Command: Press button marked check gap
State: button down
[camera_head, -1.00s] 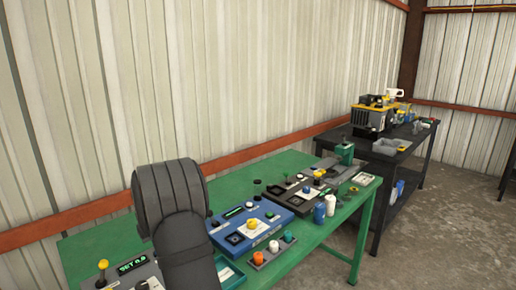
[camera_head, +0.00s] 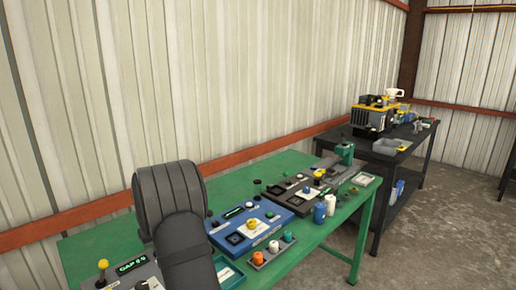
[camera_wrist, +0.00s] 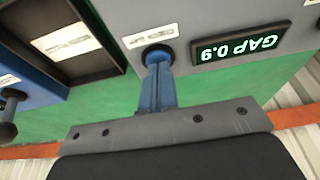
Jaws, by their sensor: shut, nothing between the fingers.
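In the wrist view a grey control panel (camera_wrist: 190,18) shows upside down, with a lit green display (camera_wrist: 240,45) reading GAP 0.9. My gripper (camera_wrist: 157,66) is shut and empty, its blue fingertips at a dark round button (camera_wrist: 157,50) beside the display. The fingertips appear to touch the button and cover part of it. A white label (camera_wrist: 151,37) sits next to the button; its text is too small to read. In the head view the same display (camera_head: 132,265) shows at the lower left, and my arm hides the gripper and part of the panel.
A yellow knob (camera_head: 103,265) stands left of the display. A blue panel (camera_head: 250,226), a grey tray (camera_head: 272,252) with coloured caps and a dark panel (camera_head: 305,193) lie to the right on the green table (camera_head: 90,245). A corrugated wall rises behind.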

notch_tip(320, 180, up, 8)
jog(key=shift+f, duration=0.25)
dwell(0.6)
dwell(0.5)
jog(key=shift+f, duration=3.7)
jog(key=shift+r, duration=0.1)
jog(key=s+r+m, duration=0.3)
jog(key=r+m, duration=0.4)
jog(key=r, duration=0.2)
jog(key=s+d+r+m+t+h, duration=0.1)
jog(key=s+r+m, duration=0.3)
jog(key=r+m, duration=0.3)
jog(key=shift+s+d+r+t, duration=0.3)
jog(key=shift+r, duration=0.9)
